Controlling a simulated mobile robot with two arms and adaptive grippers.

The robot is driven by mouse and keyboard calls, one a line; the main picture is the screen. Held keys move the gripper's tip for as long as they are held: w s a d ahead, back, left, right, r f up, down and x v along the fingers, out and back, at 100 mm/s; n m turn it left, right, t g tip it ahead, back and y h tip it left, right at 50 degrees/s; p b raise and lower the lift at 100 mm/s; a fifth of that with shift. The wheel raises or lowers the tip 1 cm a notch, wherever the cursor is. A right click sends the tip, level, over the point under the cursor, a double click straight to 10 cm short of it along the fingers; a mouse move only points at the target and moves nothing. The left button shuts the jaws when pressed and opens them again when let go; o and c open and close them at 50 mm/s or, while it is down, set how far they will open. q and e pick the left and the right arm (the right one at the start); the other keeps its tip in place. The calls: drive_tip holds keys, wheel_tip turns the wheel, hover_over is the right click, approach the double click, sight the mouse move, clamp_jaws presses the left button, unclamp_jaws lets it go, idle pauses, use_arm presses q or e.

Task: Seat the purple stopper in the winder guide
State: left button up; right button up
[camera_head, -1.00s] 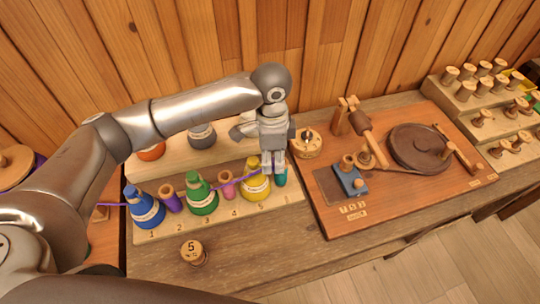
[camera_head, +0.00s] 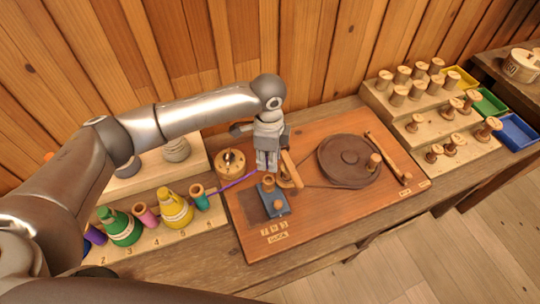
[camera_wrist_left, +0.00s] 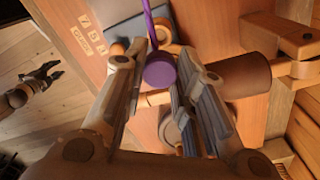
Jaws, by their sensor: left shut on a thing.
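My left gripper (camera_head: 267,168) is shut on the purple stopper (camera_wrist_left: 160,72). It holds it over the winder board (camera_head: 330,215), close to the blue block (camera_head: 272,203). In the left wrist view the stopper sits between the fingers, with a purple thread running up from it. In the head view the gripper hides the stopper; the thread (camera_head: 235,182) trails left toward the spool rack. Wooden posts and rings stand by the blue block; I cannot tell which is the winder guide. A dark gripper, likely my right one (camera_wrist_left: 38,86), shows small over the floor.
A wooden bar (camera_head: 291,168) stands just right of my left gripper, with the dark winder disc (camera_head: 348,160) beyond. A round wooden pot (camera_head: 230,165) is on the left. The numbered rack (camera_head: 160,243) holds coloured spools. A stepped peg rack (camera_head: 410,120) stands at the right.

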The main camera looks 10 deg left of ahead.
use_arm(q)
drive_tip(key=shift+f, duration=0.2)
drive_tip(key=f+b, duration=0.1)
drive_tip(key=b, duration=0.1)
drive_tip(key=shift+s+a+f+b, duration=0.1)
drive_tip(key=shift+a+f+b, duration=0.1)
drive_tip(key=shift+f+b, duration=0.15)
wheel_tip(320, 180, down, 2)
drive_tip(key=b, duration=0.2)
drive_tip(key=shift+b, duration=0.35)
drive_tip(key=shift+f+p, duration=0.2)
drive_tip(key=shift+p, duration=0.1)
drive_tip(key=shift+f, duration=0.4)
use_arm(e)
drive_tip(key=f, duration=0.3)
drive_tip(key=a+f, duration=0.1)
drive_tip(key=shift+s+f, duration=0.1)
drive_tip(key=shift+f, duration=0.3)
use_arm(q)
drive_tip(key=shift+f, duration=0.15)
use_arm(e)
drive_tip(key=shift+f, duration=0.1)
